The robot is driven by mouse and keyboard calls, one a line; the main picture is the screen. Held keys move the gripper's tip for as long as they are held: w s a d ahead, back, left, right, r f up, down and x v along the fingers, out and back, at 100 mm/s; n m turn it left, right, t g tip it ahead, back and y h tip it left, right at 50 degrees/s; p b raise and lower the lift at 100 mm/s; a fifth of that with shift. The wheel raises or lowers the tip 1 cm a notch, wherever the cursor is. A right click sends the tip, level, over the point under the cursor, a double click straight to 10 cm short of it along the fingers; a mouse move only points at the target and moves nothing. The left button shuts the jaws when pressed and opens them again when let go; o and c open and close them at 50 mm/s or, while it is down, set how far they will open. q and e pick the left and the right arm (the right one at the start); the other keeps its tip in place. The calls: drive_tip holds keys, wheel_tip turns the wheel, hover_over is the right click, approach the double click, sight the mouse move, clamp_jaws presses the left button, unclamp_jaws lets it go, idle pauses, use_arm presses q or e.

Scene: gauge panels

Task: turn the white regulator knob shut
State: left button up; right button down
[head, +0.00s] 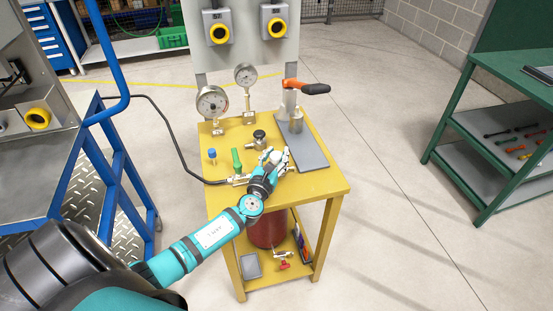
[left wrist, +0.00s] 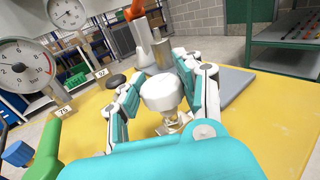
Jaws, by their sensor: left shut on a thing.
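The white regulator knob (left wrist: 161,92) sits between the two fingers of my left gripper (left wrist: 158,88) in the left wrist view, with metal fittings just below it. My left gripper is shut on the knob, one finger on each side. In the head view the left gripper (head: 276,162) reaches over the yellow table (head: 318,183), and the white knob (head: 275,157) is partly hidden by the fingers. My right gripper is not in view.
A green handle (head: 236,160), a blue knob (head: 212,154) and a black knob (head: 259,135) stand close by. Two gauges (head: 212,103) (head: 245,75) stand behind.

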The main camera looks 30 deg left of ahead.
use_arm(q)
drive_tip(key=shift+f+m+t+h+b, duration=0.15)
drive_tip(key=shift+m+h+b, duration=0.4)
drive_tip(key=shift+h+b, duration=0.25)
drive_tip(key=shift+f+m+t+h+b, duration=0.15)
drive_tip(key=shift+m+h+b, duration=0.4)
drive_tip(key=shift+h, duration=0.35)
drive_tip(key=shift+r, duration=0.1)
drive_tip(key=o, duration=1.2)
drive_tip(key=shift+r, duration=0.15)
drive_tip(key=s, duration=1.2)
drive_tip(key=shift+d, duration=0.35)
